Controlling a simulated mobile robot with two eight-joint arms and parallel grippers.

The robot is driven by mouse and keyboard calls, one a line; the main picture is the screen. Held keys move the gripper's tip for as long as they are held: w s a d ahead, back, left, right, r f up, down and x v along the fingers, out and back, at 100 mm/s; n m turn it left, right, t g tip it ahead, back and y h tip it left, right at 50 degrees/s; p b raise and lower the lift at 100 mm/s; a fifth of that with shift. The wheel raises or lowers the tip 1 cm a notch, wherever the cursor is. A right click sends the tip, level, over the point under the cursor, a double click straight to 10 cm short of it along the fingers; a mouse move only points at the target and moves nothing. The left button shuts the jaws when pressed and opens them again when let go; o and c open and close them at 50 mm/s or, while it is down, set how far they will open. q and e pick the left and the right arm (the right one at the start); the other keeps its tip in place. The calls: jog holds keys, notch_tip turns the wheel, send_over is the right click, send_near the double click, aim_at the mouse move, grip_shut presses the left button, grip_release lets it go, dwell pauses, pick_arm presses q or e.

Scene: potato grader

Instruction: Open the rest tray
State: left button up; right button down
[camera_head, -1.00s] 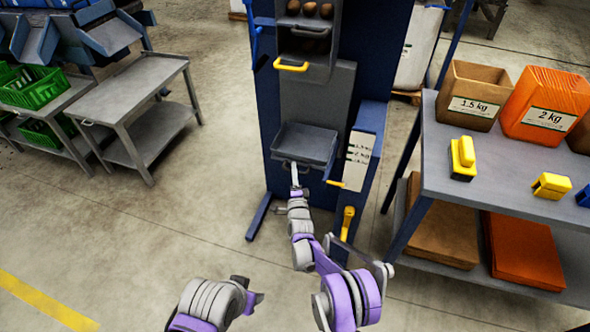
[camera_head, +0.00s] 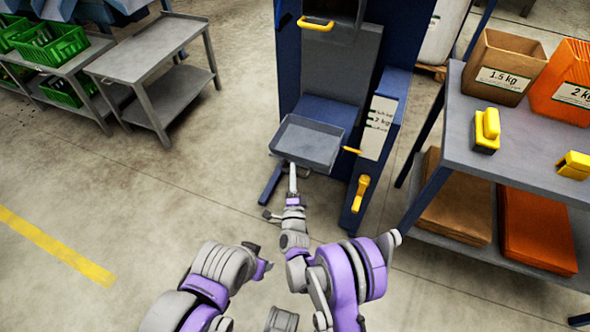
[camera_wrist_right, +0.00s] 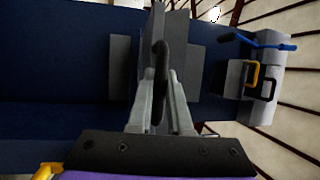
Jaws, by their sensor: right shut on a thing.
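The rest tray (camera_head: 322,135) is a shallow grey open tray low on the front of the blue machine. It looks empty and stands out from the grey back panel, with a strip of blue surface showing behind it. My right gripper (camera_head: 292,168) is at its front edge. In the right wrist view, the right gripper's two fingers (camera_wrist_right: 160,90) are shut on a dark upright handle (camera_wrist_right: 160,52). My left gripper (camera_head: 262,262) hangs low in front of the machine, apart from the tray. Its fingers are too small and turned to read.
A yellow handle (camera_head: 316,24) sits above on the machine, and a yellow lever (camera_head: 360,190) sits right of the tray. A shelf table (camera_head: 540,160) with boxes stands right. A grey cart (camera_head: 140,55) stands left. The floor between is clear.

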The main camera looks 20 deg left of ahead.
jog(key=c, duration=0.8)
grip_release()
jog(key=shift+c, duration=0.2)
jog(key=b+v, duration=0.6)
jog(key=v, duration=0.4)
jog(key=shift+s, duration=0.3)
